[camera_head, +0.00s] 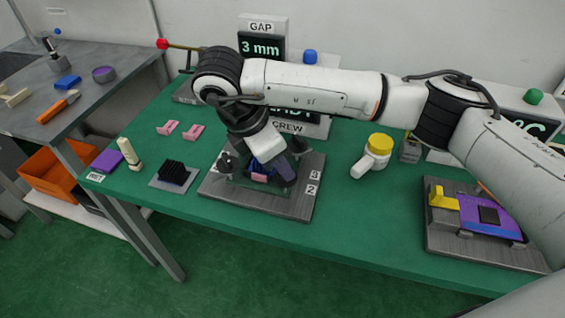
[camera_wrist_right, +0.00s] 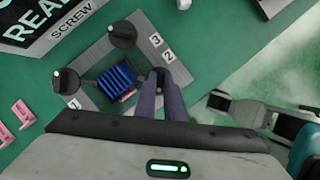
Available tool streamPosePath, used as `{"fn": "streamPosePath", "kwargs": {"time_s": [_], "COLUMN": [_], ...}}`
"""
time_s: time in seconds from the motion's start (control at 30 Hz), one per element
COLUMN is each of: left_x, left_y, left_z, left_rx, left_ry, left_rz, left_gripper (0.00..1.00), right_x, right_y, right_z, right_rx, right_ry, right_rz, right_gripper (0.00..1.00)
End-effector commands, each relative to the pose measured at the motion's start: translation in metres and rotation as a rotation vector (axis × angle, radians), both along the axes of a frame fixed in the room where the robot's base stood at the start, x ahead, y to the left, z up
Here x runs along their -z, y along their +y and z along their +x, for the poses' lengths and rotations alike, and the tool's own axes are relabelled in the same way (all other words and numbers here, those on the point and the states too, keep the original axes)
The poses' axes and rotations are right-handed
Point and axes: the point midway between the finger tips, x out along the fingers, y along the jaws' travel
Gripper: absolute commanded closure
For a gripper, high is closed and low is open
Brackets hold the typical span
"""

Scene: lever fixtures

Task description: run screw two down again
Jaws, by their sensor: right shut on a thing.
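The screw fixture is a grey plate (camera_head: 290,203) marked with numbers, on the green table; it also shows in the right wrist view (camera_wrist_right: 183,75). A blue finned block (camera_wrist_right: 120,77) sits in its middle with a pink piece (camera_head: 260,178) at its near edge. My right gripper (camera_wrist_right: 160,76) points down at the plate beside label 2, shut on a dark knob, screw two, mostly hidden between the fingers. In the head view the right gripper (camera_head: 284,176) covers that knob. Two other black knobs, at the left (camera_wrist_right: 66,80) and near label 3 (camera_wrist_right: 122,35), stand free. My left gripper does not show.
A READY screen (camera_wrist_right: 45,20) stands behind the fixture. A black finned block (camera_head: 173,172) and pink clips (camera_head: 193,131) lie to the left. A yellow-capped bottle (camera_head: 378,150) and a purple board fixture (camera_head: 488,217) are to the right. The table's front edge is close.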

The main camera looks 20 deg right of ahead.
Motion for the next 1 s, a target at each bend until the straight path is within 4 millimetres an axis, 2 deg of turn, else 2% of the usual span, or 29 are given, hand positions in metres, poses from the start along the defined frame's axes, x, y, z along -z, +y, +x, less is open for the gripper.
{"fn": "streamPosePath", "kwargs": {"time_s": [0.27,0.3,0.4,0.77,0.87,1.0], "left_x": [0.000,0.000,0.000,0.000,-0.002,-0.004], "left_y": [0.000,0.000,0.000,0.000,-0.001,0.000], "left_z": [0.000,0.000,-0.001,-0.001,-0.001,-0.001], "left_rx": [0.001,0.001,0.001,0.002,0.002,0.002], "left_ry": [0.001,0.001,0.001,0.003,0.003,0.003], "left_rz": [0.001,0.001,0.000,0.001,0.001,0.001], "left_gripper": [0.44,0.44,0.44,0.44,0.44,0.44], "right_x": [-0.001,-0.001,-0.001,-0.004,-0.016,-0.042], "right_y": [0.001,0.001,0.001,0.002,0.006,0.016], "right_z": [0.000,0.000,0.000,0.000,0.000,-0.001], "right_rx": [0.003,0.003,0.002,0.001,0.000,0.000], "right_ry": [-0.003,-0.003,-0.002,-0.002,-0.005,-0.008], "right_rz": [0.004,0.004,0.003,0.001,0.002,0.002], "right_gripper": [1.00,0.89,0.72,0.72,0.72,0.72]}}
